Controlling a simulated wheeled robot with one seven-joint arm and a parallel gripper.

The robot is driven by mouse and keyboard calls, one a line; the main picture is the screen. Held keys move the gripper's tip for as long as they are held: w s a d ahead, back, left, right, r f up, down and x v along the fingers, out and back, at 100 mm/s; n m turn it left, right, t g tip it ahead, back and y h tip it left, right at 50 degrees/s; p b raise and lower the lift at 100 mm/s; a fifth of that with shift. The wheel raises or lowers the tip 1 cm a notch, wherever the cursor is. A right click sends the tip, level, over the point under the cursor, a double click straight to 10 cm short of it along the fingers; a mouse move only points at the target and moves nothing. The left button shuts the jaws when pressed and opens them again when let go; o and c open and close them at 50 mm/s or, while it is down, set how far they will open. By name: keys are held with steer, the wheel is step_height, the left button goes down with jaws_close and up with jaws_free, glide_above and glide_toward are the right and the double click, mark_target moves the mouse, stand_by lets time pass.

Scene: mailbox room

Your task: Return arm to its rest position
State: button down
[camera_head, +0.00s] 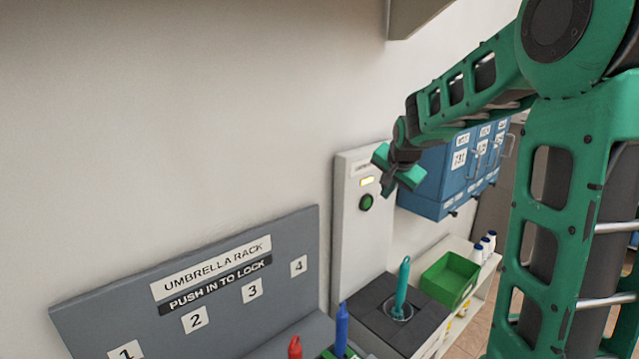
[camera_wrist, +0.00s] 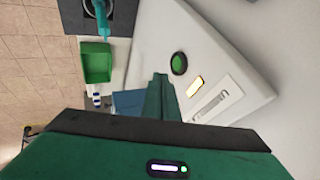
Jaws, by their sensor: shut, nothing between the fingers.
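My arm (camera_head: 470,88) is green and black and reaches from the upper right toward the wall in the head view. My gripper (camera_head: 384,180) is at its end, in front of a white panel (camera_head: 352,220) with a round green button (camera_head: 366,202) and a small lit display (camera_head: 367,182). The gripper is shut with nothing in it. In the wrist view the shut fingers (camera_wrist: 160,85) point toward the panel, close to the green button (camera_wrist: 179,63). I cannot tell whether they touch the panel.
Blue mailboxes (camera_head: 432,178) hang right of the panel. Below are a teal umbrella (camera_head: 402,285) in a dark stand, a green bin (camera_head: 448,278) and white bottles (camera_head: 484,245). A grey umbrella rack (camera_head: 220,310) stands left, with red (camera_head: 295,348) and blue (camera_head: 341,328) umbrellas.

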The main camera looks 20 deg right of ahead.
steer(key=s+a+f+n+g+y, duration=0.1)
steer(key=s+a+f+n+g, duration=0.1)
steer(key=s, duration=1.1)
steer(key=s+a+f+n+g+y, duration=0.1)
steer(key=s+a+f+n+g, duration=0.1)
steer(key=s, duration=1.1)
steer(key=s+a+f+n+g, duration=0.2)
steer(key=s+f+g, duration=0.1)
steer(key=s, duration=1)
steer(key=shift+s+a+y, duration=0.15)
steer(key=shift+s+y, duration=0.2)
steer(key=shift+y, duration=0.05)
steer(key=shift+w+f, duration=0.25)
steer(key=shift+w, duration=0.4)
